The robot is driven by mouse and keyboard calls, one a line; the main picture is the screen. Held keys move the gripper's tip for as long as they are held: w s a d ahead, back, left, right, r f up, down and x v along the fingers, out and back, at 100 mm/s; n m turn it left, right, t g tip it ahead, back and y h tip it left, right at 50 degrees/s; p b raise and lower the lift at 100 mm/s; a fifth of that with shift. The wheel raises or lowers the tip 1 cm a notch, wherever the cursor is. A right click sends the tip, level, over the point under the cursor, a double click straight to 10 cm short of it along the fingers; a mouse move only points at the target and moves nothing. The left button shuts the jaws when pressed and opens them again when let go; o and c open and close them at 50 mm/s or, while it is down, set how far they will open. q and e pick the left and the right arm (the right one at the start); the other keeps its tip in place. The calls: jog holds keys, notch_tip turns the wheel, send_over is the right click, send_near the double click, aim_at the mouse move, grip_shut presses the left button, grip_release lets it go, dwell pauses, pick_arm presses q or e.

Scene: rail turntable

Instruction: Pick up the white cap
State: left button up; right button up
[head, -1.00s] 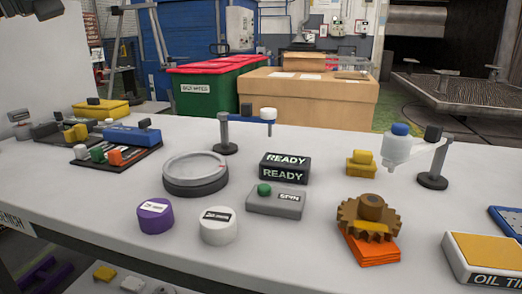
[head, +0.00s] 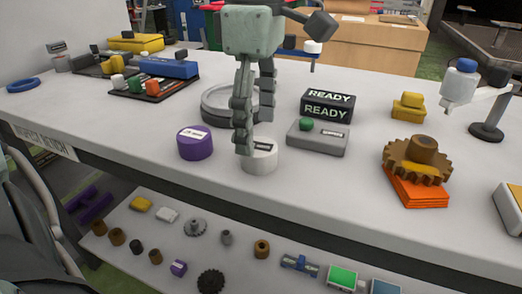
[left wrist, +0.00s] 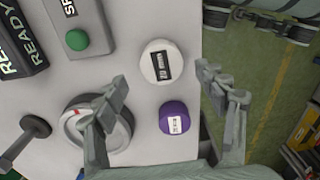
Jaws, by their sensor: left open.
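The white cap (head: 262,157) is a short round cylinder with a dark label, standing on the white bench near its front edge. My left gripper (head: 250,130) is in front of it in the head view, fingers pointing down, hiding its left part. In the left wrist view the white cap (left wrist: 161,62) lies ahead of the two spread fingers, between their lines. The left gripper (left wrist: 165,95) is open and empty. A purple cap (head: 195,144) stands just left of the white cap; it also shows in the left wrist view (left wrist: 174,117). My right gripper is not in view.
A round turntable (head: 213,107) stands behind the gripper. A grey SPIN box with a green button (head: 318,137) and black READY blocks (head: 328,105) are to the right. An orange stack (head: 420,190) under a brown gear (head: 416,160) is further right. A lower shelf holds several small parts.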

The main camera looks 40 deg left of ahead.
aim_at(259, 145)
pick_arm(q)
jog(key=f, duration=0.4)
jog(key=shift+s+d, duration=0.1)
jog(key=shift+d, duration=0.1)
jog(key=c, duration=1)
jog(key=shift+o, duration=0.2)
